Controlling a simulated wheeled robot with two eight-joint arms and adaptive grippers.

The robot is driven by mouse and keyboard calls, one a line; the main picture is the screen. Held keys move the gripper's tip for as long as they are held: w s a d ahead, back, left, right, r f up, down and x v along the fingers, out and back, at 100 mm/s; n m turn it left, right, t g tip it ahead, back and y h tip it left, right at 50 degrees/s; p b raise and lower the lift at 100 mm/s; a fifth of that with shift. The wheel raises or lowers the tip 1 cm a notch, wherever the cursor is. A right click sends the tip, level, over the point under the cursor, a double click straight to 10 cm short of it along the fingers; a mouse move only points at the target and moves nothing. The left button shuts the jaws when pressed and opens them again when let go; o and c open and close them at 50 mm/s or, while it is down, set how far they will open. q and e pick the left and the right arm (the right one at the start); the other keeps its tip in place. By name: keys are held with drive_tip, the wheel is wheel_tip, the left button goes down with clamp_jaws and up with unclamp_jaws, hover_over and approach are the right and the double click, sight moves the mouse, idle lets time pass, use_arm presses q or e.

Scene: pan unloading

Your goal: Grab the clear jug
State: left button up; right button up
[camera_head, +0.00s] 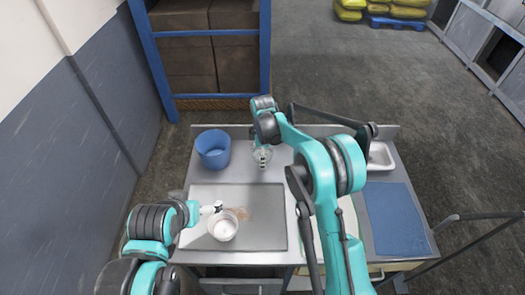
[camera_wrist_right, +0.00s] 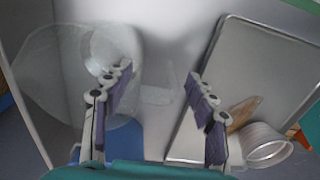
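The clear jug (camera_wrist_right: 60,75) is a large see-through vessel on the left of the right wrist view. A faint clear part of it, perhaps the handle, shows between my right fingers. In the head view the jug (camera_head: 262,152) is at the back middle of the table, partly hidden by my right gripper (camera_head: 262,160). In the right wrist view my right gripper (camera_wrist_right: 155,100) is open, its purple-padded fingers well apart, one overlapping the jug's side. I cannot tell whether it touches. My left gripper (camera_head: 212,208) is low beside a white round pot (camera_head: 224,228); its fingers are too small to judge.
A blue bucket (camera_head: 213,148) stands left of the jug. The metal tray (camera_head: 268,205) lies in front, with the white pot and a brown flat item (camera_head: 243,213) on it. A blue mat (camera_head: 395,220) and a metal pan (camera_head: 380,155) are at the right.

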clamp_jaws()
drive_tip(key=shift+r, duration=0.15)
